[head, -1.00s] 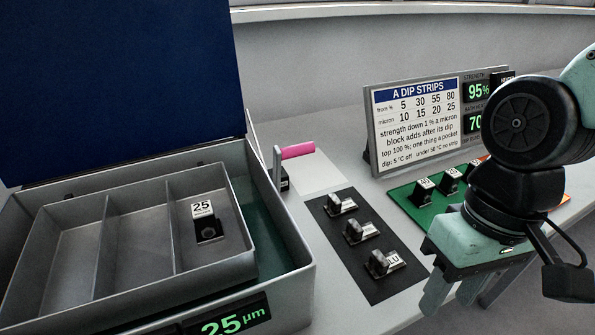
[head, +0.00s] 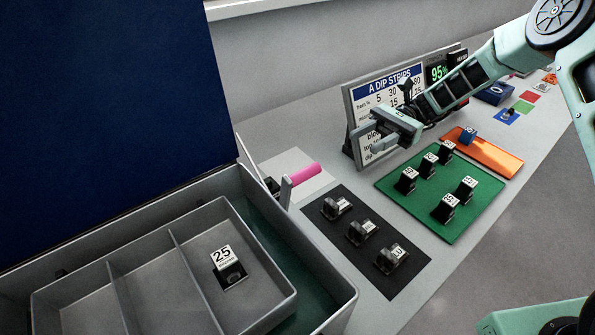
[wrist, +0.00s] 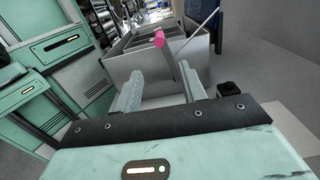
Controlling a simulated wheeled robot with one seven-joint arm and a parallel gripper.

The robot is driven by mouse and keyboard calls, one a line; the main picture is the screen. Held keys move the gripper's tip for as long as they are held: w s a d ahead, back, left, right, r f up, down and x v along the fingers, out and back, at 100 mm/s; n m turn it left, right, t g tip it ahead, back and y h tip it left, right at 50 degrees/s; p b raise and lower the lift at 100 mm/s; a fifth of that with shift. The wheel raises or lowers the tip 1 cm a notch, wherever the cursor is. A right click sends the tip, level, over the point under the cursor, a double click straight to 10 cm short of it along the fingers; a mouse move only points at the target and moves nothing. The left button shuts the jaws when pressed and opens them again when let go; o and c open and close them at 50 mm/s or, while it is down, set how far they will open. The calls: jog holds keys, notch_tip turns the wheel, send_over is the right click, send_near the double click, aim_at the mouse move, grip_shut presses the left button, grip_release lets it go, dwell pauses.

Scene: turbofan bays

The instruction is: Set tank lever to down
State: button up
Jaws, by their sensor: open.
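The tank lever has a grey arm and a pink handle (head: 304,174). It stands beside the right wall of the grey tank (head: 325,285), with the handle raised to about rim height. In the wrist view the pink handle (wrist: 159,38) shows ahead, beyond the space between the fingers. My gripper (head: 370,138) is open and empty, in front of the sign. Its fingers point left toward the lever, with a clear gap between them and the handle. In the wrist view my gripper (wrist: 160,82) shows both fingers apart.
A divided tray with a block marked 25 (head: 228,262) sits in the tank. A dark mat (head: 335,240) with several blocks and a green mat (head: 425,220) with several blocks lie right of the lever. The dip strips sign (head: 365,110) stands behind; a blue lid (head: 110,80) rises at left.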

aim_at(306, 174)
jog(key=p+x, duration=0.6)
jog(key=x, duration=1)
jog(key=shift+s+r, duration=0.1)
jog(key=shift+s, duration=0.05)
jog(key=shift+s+a, duration=0.25)
jog(key=shift+a, duration=0.2)
grip_shut()
